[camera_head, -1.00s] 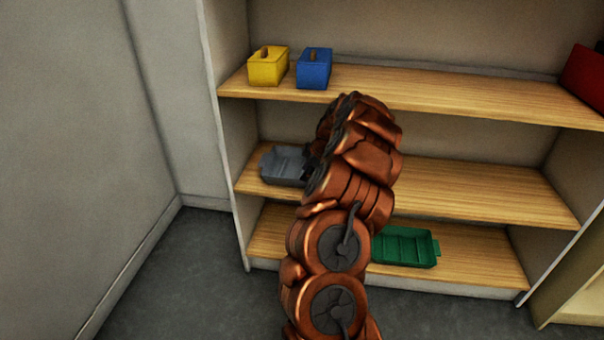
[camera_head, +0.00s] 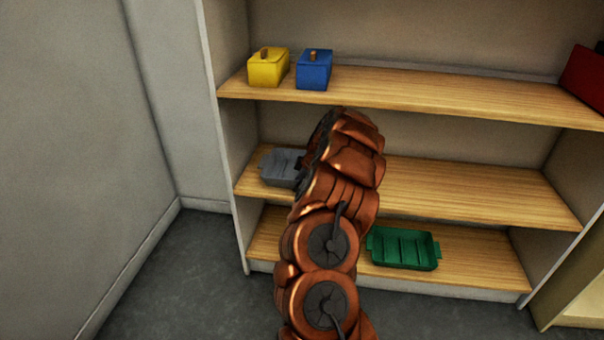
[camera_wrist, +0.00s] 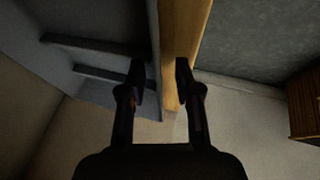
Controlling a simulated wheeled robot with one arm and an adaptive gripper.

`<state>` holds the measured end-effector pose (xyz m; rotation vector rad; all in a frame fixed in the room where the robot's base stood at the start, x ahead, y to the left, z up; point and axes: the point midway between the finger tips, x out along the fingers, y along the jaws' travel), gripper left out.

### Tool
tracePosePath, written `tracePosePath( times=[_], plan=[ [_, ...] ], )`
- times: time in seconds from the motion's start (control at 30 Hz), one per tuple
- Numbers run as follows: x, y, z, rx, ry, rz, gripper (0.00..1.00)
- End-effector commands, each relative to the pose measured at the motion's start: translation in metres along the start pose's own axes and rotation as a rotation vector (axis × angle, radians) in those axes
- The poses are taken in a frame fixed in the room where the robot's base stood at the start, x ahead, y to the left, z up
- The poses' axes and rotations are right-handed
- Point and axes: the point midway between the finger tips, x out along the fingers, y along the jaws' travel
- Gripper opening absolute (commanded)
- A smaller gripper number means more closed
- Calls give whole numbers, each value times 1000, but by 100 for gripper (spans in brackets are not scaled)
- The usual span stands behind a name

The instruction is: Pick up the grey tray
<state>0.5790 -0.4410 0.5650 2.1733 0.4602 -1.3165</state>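The grey tray (camera_head: 280,166) lies on the left part of the middle shelf, its right side hidden behind my arm in the head view. In the wrist view the tray (camera_wrist: 90,62) fills the upper left, with ridges on its inside. My gripper (camera_wrist: 160,74) is open, its two dark fingers apart. The tray's edge shows between the fingertips, with the left finger over the tray's inside and the right finger over the shelf edge. I cannot tell whether either finger touches the tray. In the head view the fingers are hidden.
The wooden middle shelf (camera_head: 450,195) is clear to the right of my arm. A yellow box (camera_head: 267,70) and a blue box (camera_head: 314,74) stand on the shelf above. A green tray (camera_head: 404,249) lies on the bottom shelf. The shelf's left side panel (camera_head: 232,180) is close to the grey tray.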

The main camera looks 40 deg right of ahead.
Motion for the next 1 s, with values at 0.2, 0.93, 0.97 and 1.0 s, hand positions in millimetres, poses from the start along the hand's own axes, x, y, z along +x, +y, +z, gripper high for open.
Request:
tracePosePath(
  times=[0.2, 0.93, 0.97, 1.0],
  plan=[
    [1, 0, 1, 0, 0, 0, 33],
    [3, -1, 2, 0, 0, 0, 18],
    [3, -1, 2, 0, 0, -1, 14],
    [3, -1, 2, 0, 0, -1, 10]
  ],
)
